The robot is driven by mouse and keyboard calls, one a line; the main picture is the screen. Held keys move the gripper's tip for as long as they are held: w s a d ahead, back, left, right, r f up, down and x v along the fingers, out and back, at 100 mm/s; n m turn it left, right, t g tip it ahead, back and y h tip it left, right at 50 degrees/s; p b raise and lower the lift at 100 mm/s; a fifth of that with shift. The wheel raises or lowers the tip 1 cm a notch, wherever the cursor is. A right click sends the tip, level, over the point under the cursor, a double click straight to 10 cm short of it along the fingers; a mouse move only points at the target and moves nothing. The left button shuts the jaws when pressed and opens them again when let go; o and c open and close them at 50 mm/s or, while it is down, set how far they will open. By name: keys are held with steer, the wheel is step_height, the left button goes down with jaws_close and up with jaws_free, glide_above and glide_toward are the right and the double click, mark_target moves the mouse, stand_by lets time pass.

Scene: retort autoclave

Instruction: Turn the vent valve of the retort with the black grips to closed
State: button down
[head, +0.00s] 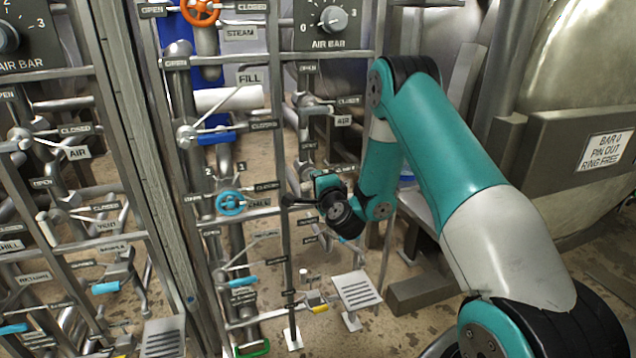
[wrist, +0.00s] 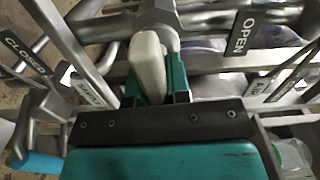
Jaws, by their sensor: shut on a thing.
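My gripper (head: 322,182) is at the valve rack of the right-hand panel, below its AIR label. In the wrist view its teal fingers (wrist: 163,88) are shut on a pale lever grip (wrist: 149,62), which looks cream rather than black. The grip runs down from a metal valve hub (wrist: 155,14). An OPEN plate (wrist: 241,33) is right of the grip and a CLOSED plate (wrist: 24,50) is far left. In the head view my gripper mostly hides this valve; a dark bar (head: 298,200) shows just left of it. Its own label is not readable.
The left panel has a similar VENT valve with a cream grip (head: 44,226). Close around my gripper are metal rails, pipes, a blue wheel (head: 231,203) and an AIR lever (head: 312,108). A grey retort door (head: 578,95) stands at the right. Open floor shows below.

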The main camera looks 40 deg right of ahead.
steer(key=shift+s+f+m, duration=0.1)
steer(key=shift+f+m, duration=0.05)
steer(key=shift+m, duration=0.35)
steer(key=c, duration=1.1)
jaws_free()
